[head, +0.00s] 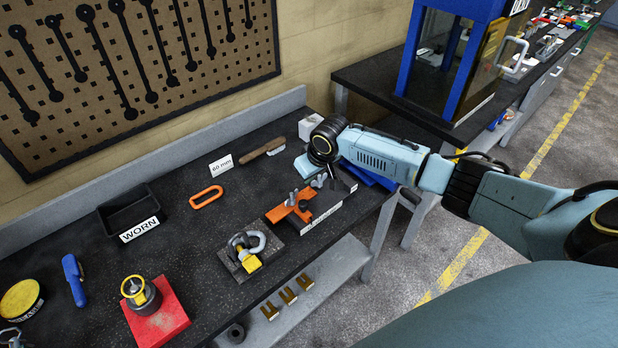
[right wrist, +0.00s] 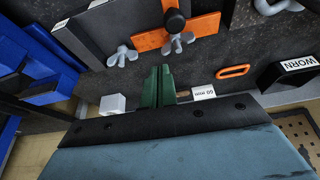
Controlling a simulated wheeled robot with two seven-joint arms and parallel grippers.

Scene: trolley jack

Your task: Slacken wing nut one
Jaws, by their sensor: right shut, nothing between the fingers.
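An orange bar (head: 287,210) lies across a dark block (head: 328,205) with a label on its front edge. Two grey wing nuts show there: one (head: 293,197) on the bar and one (head: 318,181) near its far end. In the right wrist view they are the right one (right wrist: 178,42) and the left one (right wrist: 121,56). I cannot tell which is number one. My right gripper (right wrist: 158,84) has its green fingers together and empty, apart from both nuts in the picture. In the head view its fingers are hidden behind the wrist. My left gripper is out of view.
A black knob (right wrist: 174,21) stands on the orange bar. A grey clamp (head: 247,246) is nearer the front. Blue parts (head: 368,175) lie to the right.

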